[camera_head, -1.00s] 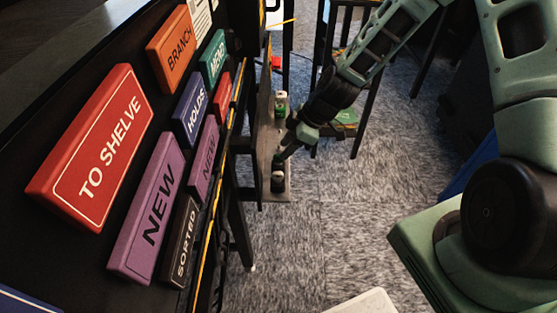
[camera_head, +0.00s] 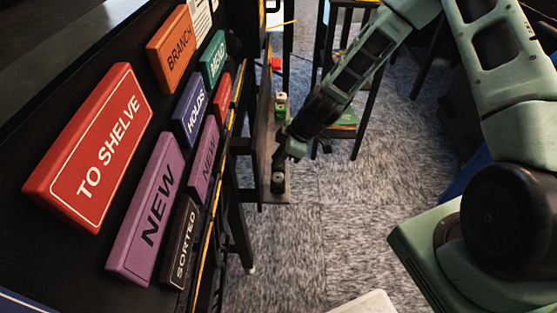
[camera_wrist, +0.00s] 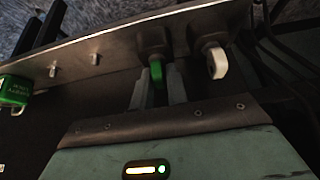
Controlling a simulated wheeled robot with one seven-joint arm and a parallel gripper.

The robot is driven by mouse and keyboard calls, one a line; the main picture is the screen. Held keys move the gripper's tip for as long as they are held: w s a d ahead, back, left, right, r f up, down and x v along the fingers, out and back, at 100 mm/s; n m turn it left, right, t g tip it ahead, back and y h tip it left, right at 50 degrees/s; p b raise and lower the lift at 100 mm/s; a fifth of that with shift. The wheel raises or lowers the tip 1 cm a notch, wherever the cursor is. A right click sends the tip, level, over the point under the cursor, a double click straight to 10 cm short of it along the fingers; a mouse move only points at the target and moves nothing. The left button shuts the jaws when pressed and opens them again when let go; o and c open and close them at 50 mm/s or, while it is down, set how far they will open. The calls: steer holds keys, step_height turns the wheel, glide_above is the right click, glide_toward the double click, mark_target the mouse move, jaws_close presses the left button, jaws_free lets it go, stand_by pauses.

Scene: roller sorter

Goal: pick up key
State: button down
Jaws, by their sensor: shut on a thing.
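The key, seen as a narrow green piece (camera_wrist: 156,73), sits between the two fingers of my gripper (camera_wrist: 158,80) in the wrist view. My gripper is shut on it. The key's upper end meets a dark round part on a metal plate (camera_wrist: 95,45); I cannot tell whether it is still seated in it.
A white knob (camera_wrist: 215,60) stands just right of the key. A green labelled block (camera_wrist: 14,90) is at the left. In the head view, a dark knob (camera_head: 278,183) is at the ledge's near end. A sorter panel with signs (camera_head: 98,145) stands left; carpet (camera_head: 345,215) is clear.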

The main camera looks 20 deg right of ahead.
step_height(320, 180, up, 10)
steer(key=shift+f+p, duration=0.2)
steer(key=shift+p, duration=0.35)
step_height(320, 180, up, 5)
steer(key=p, duration=0.3)
stand_by(0.4)
